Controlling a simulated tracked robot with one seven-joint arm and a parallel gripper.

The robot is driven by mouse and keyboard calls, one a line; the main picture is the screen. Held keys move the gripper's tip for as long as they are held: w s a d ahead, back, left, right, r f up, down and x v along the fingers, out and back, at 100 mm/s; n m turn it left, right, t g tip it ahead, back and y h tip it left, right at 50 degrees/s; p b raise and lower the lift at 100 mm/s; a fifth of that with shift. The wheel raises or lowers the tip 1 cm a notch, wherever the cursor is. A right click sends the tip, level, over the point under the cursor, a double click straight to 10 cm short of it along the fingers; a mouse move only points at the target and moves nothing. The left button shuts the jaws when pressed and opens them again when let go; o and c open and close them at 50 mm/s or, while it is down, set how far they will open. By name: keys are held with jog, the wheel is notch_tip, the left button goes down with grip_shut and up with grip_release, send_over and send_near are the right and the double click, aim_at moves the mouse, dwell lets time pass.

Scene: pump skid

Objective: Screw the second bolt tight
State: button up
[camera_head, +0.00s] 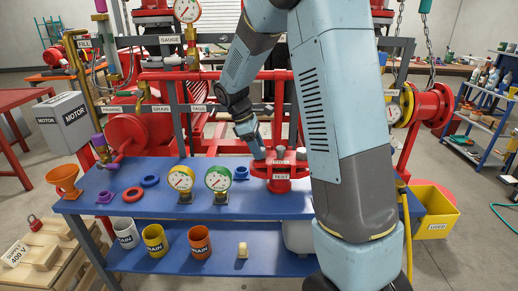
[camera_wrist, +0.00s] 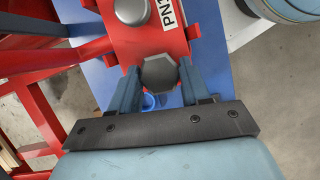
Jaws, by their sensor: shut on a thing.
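A grey hexagonal bolt head (camera_wrist: 159,72) sits at the edge of a red part with a partly cut-off white label in the wrist view. My gripper (camera_wrist: 159,80) is shut on this bolt head, one finger on either side. A second grey, rounder head (camera_wrist: 132,11) shows further along the red part (camera_wrist: 178,42). In the head view my gripper (camera_head: 257,153) reaches down to the red flanged fixture (camera_head: 281,186), labelled TEST, on the blue bench. The bolt's shank and thread are hidden, so I cannot tell how far in it is.
Two gauges (camera_head: 181,180) stand left of the fixture on the blue bench (camera_head: 150,205). Rings and an orange funnel (camera_head: 63,178) lie further left. Cups (camera_head: 155,240) stand on the lower shelf. Red pipes (camera_head: 220,75) run behind. A yellow bin (camera_head: 432,212) is at right.

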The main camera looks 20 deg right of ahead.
jog(key=shift+s+f+m+g, duration=0.1)
jog(key=shift+s+m+g, duration=0.1)
jog(key=shift+m, duration=0.3)
jog(key=shift+s+m+g, duration=0.1)
jog(key=shift+m+g, duration=0.1)
jog(key=shift+m, duration=0.3)
jog(key=o, duration=1.2)
jog(key=shift+w, duration=0.1)
jog(key=shift+c, duration=0.2)
jog(key=v, duration=1.4)
jog(key=shift+d, duration=0.2)
